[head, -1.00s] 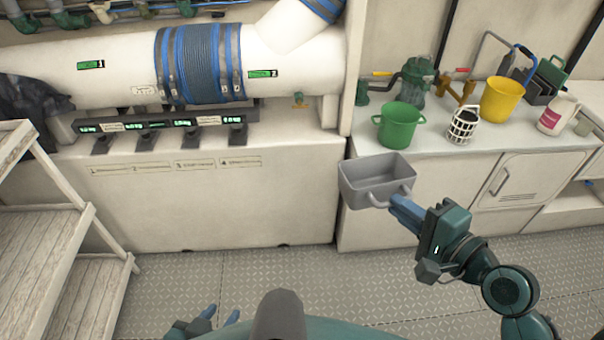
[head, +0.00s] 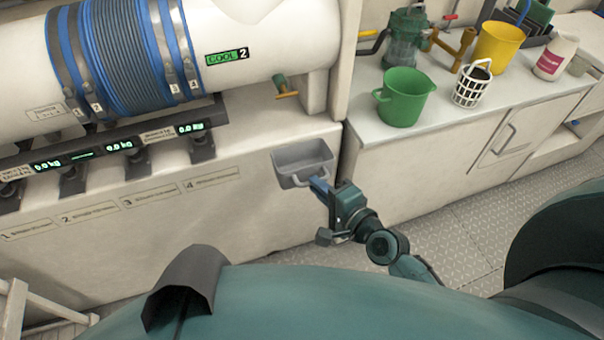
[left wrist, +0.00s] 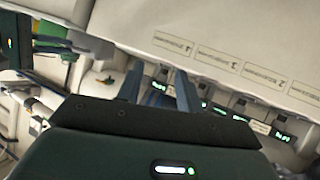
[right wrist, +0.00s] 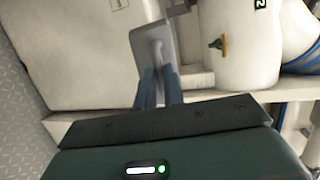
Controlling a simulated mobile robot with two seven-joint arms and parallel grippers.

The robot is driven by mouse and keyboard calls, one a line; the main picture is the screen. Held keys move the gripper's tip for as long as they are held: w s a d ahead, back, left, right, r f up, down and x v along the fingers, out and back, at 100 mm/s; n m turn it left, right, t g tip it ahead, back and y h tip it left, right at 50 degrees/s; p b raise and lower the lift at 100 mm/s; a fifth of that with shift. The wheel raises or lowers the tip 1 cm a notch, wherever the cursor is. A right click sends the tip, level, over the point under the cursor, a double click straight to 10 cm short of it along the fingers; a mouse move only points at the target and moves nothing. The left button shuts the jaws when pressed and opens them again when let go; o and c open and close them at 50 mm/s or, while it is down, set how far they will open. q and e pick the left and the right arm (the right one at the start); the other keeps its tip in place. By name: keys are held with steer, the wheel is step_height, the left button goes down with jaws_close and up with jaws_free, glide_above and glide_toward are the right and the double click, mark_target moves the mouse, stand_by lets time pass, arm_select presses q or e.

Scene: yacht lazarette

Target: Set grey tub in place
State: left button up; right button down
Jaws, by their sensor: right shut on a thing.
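The grey tub (head: 286,165) is a small open rectangular box with a handle. In the head view it is in the air near the right end of the white bench. My right gripper (head: 317,187) is shut on its handle, at the tub's near side. The right wrist view shows the tub (right wrist: 150,42) beyond the right fingers (right wrist: 159,75). The tub looks empty and roughly upright. My left gripper (left wrist: 160,82) is open and empty in the left wrist view, with the bench front and its labels beyond it. The head view does not show it.
The white bench (head: 130,240) has numbered labels 1 to 4 and a row of scale displays (head: 120,145) under a big pipe (head: 250,45). The right counter (head: 445,115) holds a green bucket (head: 405,100), a white basket (head: 472,87) and a yellow bucket (head: 500,42).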

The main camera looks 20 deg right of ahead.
steer(key=shift+w+a+f, duration=0.1)
steer(key=shift+w, duration=0.05)
